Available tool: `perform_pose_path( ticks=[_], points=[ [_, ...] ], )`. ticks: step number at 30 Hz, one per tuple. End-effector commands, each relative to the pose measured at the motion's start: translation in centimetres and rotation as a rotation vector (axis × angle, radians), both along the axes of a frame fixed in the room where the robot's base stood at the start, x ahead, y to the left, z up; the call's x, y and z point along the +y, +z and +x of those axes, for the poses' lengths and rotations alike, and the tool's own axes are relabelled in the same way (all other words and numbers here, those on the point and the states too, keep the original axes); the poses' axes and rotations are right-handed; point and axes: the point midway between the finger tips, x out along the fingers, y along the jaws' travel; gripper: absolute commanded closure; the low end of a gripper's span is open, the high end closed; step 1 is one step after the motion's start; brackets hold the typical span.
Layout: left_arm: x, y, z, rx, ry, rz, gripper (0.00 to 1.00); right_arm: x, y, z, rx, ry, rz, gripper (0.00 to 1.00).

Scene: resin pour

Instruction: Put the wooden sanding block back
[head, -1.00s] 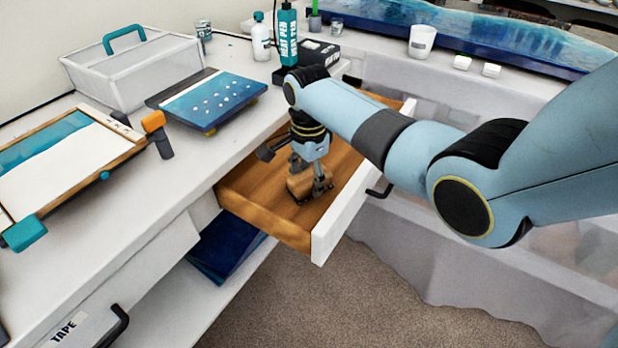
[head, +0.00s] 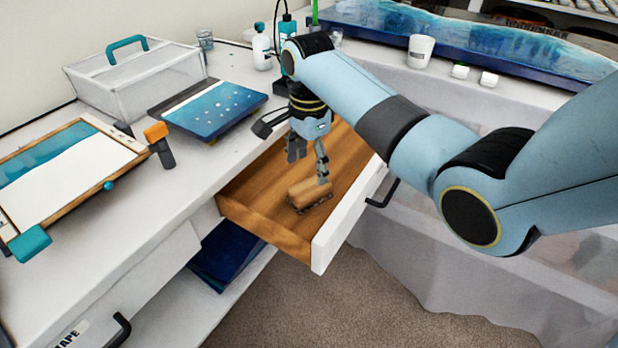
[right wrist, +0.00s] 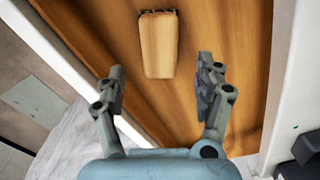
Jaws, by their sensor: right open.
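The wooden sanding block (head: 309,195) lies flat on the wooden floor of the open drawer (head: 262,193), near the drawer's white front. The block also shows in the right wrist view (right wrist: 158,45), lying just beyond the fingertips. My right gripper (head: 307,166) hangs over the drawer, a little above and behind the block. Its fingers are spread in the right wrist view (right wrist: 162,75) with nothing between them. The block looks clear of the fingers. My left gripper does not show.
The drawer's white front (head: 348,222) has a black handle (head: 382,195). On the bench are a blue panel (head: 210,105), a framed board (head: 70,165), an orange-topped clamp (head: 157,135) and a clear box (head: 135,78). A white cup (head: 420,50) stands at the back.

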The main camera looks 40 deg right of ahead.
Motion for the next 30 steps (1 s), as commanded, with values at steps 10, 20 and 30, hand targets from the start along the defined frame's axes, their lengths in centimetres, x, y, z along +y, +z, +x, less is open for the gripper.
perform_pose_path(
  ticks=[10, 20, 30],
  points=[
    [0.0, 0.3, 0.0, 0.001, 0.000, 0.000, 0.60, 0.0, 4.5, 0.0, 0.000, -0.001, 0.001, 0.30],
    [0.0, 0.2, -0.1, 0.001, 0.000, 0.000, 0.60, 0.0, 4.6, 0.0, 0.001, -0.001, 0.001, 0.30],
    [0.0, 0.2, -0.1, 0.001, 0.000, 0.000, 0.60, 0.1, 3.7, -1.5, -0.012, 0.084, -0.009, 0.30]
  ],
)
